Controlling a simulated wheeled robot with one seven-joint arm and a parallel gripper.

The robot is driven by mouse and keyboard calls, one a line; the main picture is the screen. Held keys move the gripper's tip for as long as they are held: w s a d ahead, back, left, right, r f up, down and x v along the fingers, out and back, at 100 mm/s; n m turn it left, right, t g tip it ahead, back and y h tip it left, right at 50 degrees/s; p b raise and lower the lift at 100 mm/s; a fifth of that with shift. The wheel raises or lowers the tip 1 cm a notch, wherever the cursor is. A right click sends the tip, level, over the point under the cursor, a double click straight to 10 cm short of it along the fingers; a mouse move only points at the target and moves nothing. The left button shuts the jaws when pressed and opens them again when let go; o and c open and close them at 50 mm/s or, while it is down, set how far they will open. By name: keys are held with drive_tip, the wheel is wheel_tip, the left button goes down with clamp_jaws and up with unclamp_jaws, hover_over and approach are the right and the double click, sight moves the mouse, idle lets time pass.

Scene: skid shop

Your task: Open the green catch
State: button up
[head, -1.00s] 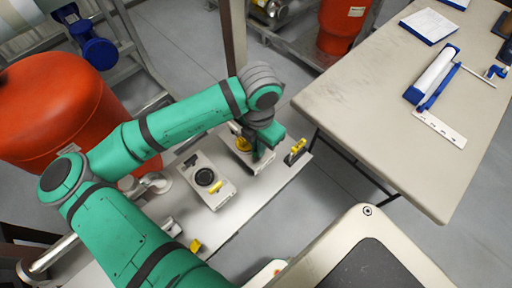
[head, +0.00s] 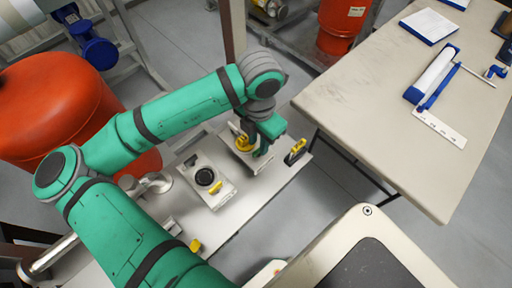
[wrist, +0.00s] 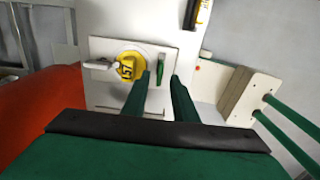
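The green catch (wrist: 160,72) is a small upright green piece on a pale plate (wrist: 100,47) in the wrist view. It stands to the right of a round yellow knob (wrist: 131,66) with dark markings. My gripper (wrist: 161,82) is open, its two green fingers apart, with the catch showing between and just beyond their tips. I cannot tell whether either finger touches it. In the head view my gripper (head: 260,153) is over the plate on the pale bench, beside the yellow knob (head: 242,141); the catch cannot be made out there.
A box with a black dial (head: 205,177) and yellow tab stands left of my gripper. A yellow-and-black latch (head: 296,150) is at the bench's right end. A table (head: 350,100) stands to the right. A red tank (head: 60,105) is at left. Grey floor lies between bench and table.

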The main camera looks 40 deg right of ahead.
drive_tip(key=shift+r, duration=1.9)
drive_tip(key=n, duration=0.4)
drive_tip(key=shift+r+n, duration=0.25)
drive_tip(key=shift+n, duration=0.15)
drive_tip(key=shift+r+n, duration=0.1)
drive_tip(key=shift+n, duration=1)
drive_tip(key=shift+r+n, duration=0.15)
drive_tip(key=shift+n, duration=0.95)
drive_tip(key=n, duration=0.4)
drive_tip(key=shift+r+n, duration=0.3)
